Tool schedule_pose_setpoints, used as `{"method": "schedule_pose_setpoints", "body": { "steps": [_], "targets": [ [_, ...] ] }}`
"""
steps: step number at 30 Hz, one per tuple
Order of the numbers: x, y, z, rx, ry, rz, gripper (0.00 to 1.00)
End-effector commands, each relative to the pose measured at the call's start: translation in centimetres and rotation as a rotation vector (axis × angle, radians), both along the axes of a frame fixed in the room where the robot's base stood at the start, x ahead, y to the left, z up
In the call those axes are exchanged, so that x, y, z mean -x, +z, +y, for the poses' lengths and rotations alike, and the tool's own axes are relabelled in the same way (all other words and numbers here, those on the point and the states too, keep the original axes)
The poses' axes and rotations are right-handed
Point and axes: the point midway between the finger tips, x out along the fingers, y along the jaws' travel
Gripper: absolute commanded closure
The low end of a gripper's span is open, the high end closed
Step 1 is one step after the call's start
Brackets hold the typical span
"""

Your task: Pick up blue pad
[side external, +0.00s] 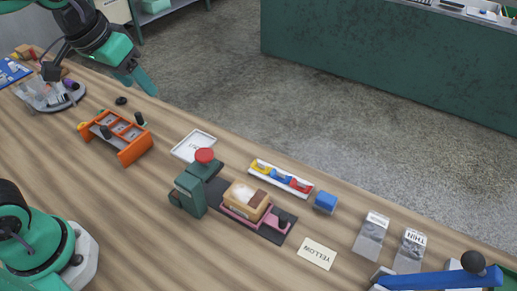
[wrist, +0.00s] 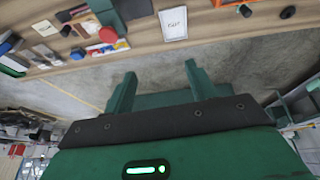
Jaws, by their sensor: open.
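A white tray (side external: 256,170) near the far table edge holds a yellow piece (side external: 261,166), a blue piece (side external: 281,175) and a red piece (side external: 300,185) in a row. A separate blue block (side external: 325,202) sits on the table just right of that tray. I cannot tell for certain which blue thing is the pad. My gripper (side external: 140,84) is raised at the upper left, far from both blue things. In the wrist view its two fingers (wrist: 161,80) are spread apart, with nothing between them but floor behind.
A green stand with a red knob (side external: 205,155) and a pink holder (side external: 240,217) stand left of the tray. An orange rack (side external: 134,152) is further left. A YELLOW card (side external: 317,253), two grey wedges (side external: 371,237) and a blue lever (side external: 440,279) lie right.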

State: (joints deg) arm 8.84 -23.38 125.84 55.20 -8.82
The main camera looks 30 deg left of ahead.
Motion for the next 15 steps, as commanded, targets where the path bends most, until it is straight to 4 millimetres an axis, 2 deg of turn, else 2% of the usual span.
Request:
{"method": "schedule_pose_setpoints", "body": {
  "steps": [8, 15],
  "targets": [
    [-5.2, 0.2, -4.5, 0.019, -0.010, 0.072, 0.44],
    [-9.1, -0.8, -9.1, 0.027, -0.013, 0.132, 0.44]
  ]
}}
